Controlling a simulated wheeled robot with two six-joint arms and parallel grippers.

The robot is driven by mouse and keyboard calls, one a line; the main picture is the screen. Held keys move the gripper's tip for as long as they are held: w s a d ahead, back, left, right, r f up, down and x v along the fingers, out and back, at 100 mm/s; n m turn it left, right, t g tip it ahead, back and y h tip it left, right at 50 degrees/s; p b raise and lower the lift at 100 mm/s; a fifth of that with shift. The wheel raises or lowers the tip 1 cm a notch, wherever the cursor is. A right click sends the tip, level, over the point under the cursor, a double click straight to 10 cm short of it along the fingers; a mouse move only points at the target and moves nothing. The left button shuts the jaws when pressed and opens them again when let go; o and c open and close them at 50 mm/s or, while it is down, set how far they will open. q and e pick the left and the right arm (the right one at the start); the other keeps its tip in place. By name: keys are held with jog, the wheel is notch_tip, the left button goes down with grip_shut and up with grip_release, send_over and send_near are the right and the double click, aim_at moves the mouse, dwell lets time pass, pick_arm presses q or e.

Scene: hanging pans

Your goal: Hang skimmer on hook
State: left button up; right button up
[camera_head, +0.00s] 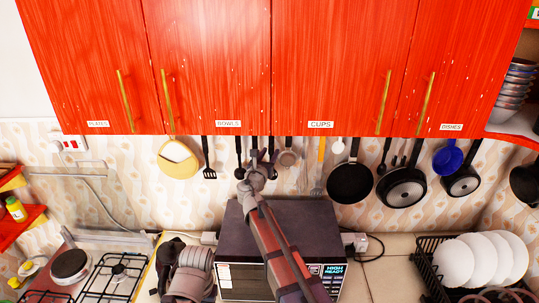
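Several utensils hang in a row under the red cabinets. I cannot tell for sure which one is the skimmer. A black slotted turner (209,172) hangs at the left, and a round-headed utensil with a dark handle (287,158) hangs right of my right gripper. My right gripper (261,160) is raised in front of the hanging row, above the microwave, and covers part of the dark utensils there. Whether its fingers hold something is too small to tell. My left arm is low at the bottom left, by the stove; its dark end (168,248) is unclear. The hooks are mostly hidden.
The microwave (300,218) stands below. A gas stove (112,275) is at left, a dish rack with white plates (455,262) at right.

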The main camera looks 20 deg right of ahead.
jog(key=shift+o, duration=1.2)
jog(key=v, duration=0.8)
jog(key=s+d+f+m+g+y, duration=0.1)
jog(key=s+d+f+m+g, duration=0.35)
jog(key=s+f+m, duration=0.35)
jog(key=s+d+f+m+g+y, duration=0.1)
jog(key=s+d+f+m+g, duration=0.2)
jog(key=s+f+m+g, duration=0.5)
jog(key=s+a+f+m+g+y, duration=0.2)
jog(key=s+a+f+m+y, duration=0.45)
jog(key=s+a+m, duration=0.5)
jog(key=s+a+f+b, duration=0.2)
jog(key=a+f+b, duration=0.2)
jog(key=f+b, duration=0.3)
jog(key=s+a+f+n+g+b, duration=0.1)
jog(key=s+a+f+b, duration=0.2)
jog(key=f+b, duration=0.4)
jog(key=shift+a+f+b, duration=0.25)
jog(key=shift+a+b, duration=0.25)
jog(key=shift+a, duration=0.4)
